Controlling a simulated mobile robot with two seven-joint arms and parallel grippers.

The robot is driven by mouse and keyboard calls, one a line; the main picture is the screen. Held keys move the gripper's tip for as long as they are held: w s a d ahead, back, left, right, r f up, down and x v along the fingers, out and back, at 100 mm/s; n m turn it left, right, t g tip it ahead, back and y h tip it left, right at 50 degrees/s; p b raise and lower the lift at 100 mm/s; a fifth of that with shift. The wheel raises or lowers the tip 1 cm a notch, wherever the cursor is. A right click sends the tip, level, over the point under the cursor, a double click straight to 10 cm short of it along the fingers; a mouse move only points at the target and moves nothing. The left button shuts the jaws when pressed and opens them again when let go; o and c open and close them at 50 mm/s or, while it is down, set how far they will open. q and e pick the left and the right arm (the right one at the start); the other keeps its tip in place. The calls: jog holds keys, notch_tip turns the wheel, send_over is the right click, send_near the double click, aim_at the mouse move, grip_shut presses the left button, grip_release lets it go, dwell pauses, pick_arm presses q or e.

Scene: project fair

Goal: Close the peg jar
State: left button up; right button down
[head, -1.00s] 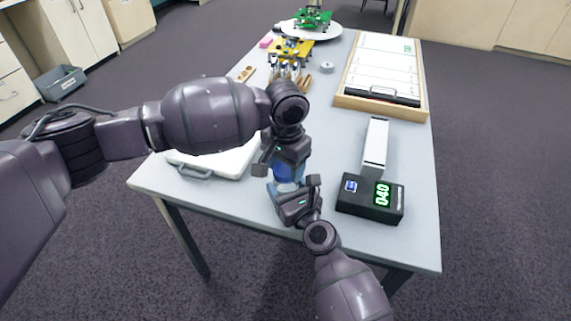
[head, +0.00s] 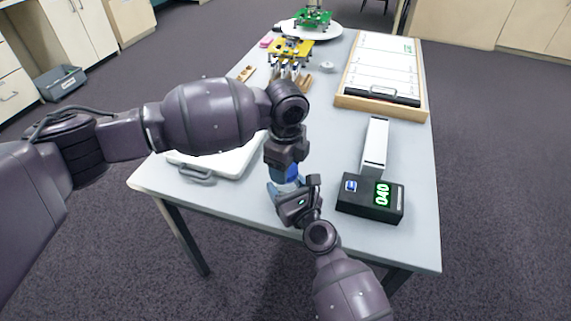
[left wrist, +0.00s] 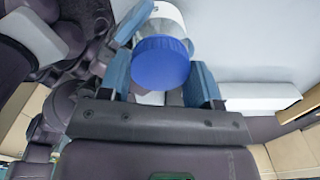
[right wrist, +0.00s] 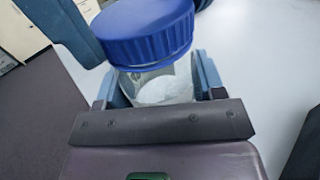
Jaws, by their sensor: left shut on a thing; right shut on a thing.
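The peg jar is a clear jar with a blue lid (right wrist: 147,32). In the right wrist view the lid sits on top of the jar body (right wrist: 160,88), with pale contents low inside. My right gripper (head: 291,188) is shut on the jar body from the near side. My left gripper (head: 285,166) comes down from above and is shut on the lid, which also shows between its blue fingers in the left wrist view (left wrist: 160,63). In the head view the grippers hide most of the jar. I cannot tell how tightly the lid is seated.
A black box with a lit green display (head: 370,198) stands to the right, with a pale bar (head: 375,145) behind it. A white case (head: 225,163) lies to the left. A wood-framed board (head: 382,70) and a yellow model (head: 291,52) are farther back. Clear tabletop lies around the jar.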

pick_arm(q)
jog(key=shift+m, duration=1)
jog(key=o, duration=1.1)
notch_tip(320, 180, up, 12)
pick_arm(e)
jog(key=shift+c, duration=0.7)
grip_release()
